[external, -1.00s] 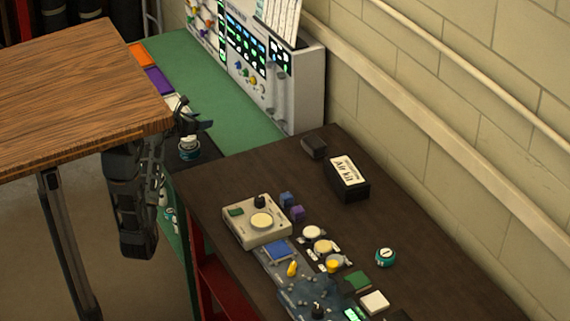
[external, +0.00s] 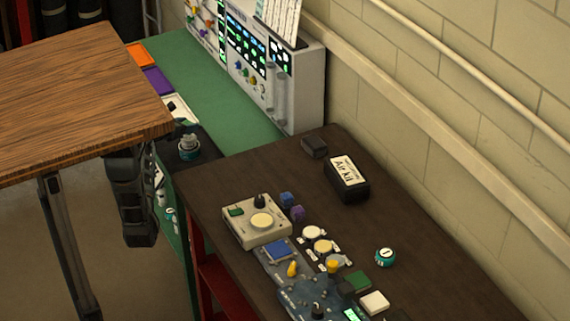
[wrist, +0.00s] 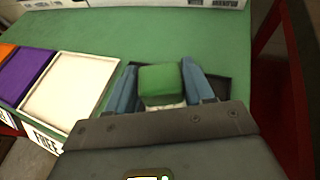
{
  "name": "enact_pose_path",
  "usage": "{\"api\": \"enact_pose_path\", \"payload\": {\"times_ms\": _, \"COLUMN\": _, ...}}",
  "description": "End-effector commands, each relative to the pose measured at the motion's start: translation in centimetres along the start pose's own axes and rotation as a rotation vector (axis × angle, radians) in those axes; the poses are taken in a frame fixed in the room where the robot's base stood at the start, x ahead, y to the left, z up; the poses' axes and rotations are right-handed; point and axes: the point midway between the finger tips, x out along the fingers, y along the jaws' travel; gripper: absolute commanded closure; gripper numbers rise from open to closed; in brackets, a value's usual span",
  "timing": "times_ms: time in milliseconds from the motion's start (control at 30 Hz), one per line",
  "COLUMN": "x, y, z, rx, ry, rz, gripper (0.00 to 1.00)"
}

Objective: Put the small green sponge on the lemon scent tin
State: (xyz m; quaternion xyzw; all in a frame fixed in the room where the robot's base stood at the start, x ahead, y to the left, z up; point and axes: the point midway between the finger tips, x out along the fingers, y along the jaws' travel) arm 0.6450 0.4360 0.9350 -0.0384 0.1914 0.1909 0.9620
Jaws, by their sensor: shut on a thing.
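In the wrist view, my gripper (wrist: 159,72) has its two blue fingers on either side of the small green sponge (wrist: 161,80), shut on it. A pale surface (wrist: 165,103) shows just under the sponge, over the black tray; I cannot tell whether the two touch. The wooden tabletop hides much of my arm there, and the sponge is not clear.
White (wrist: 68,85), purple (wrist: 24,75) and orange trays line the green counter (wrist: 150,38) left of my gripper. A wooden table (external: 80,95) stands close in front. The dark bench holds an Air kit box (external: 347,180), control panels and another teal round item (external: 386,257).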

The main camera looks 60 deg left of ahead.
Motion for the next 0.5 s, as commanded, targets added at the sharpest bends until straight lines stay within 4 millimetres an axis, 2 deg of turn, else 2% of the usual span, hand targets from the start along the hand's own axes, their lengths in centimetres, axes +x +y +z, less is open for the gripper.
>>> {"api": "enact_pose_path", "payload": {"times_ms": 33, "x": 0.3, "y": 0.0, "z": -0.9, "rx": -0.004, "ry": 0.002, "rz": 0.001, "gripper": 0.76}}
{"api": "enact_pose_path", "payload": {"times_ms": 133, "x": 0.7, "y": 0.0, "z": -1.9, "rx": -0.003, "ry": 0.001, "rz": 0.000, "gripper": 0.76}}
{"api": "enact_pose_path", "payload": {"times_ms": 500, "x": 0.9, "y": -0.1, "z": -2.1, "rx": 0.000, "ry": 0.000, "rz": 0.000, "gripper": 0.76}}
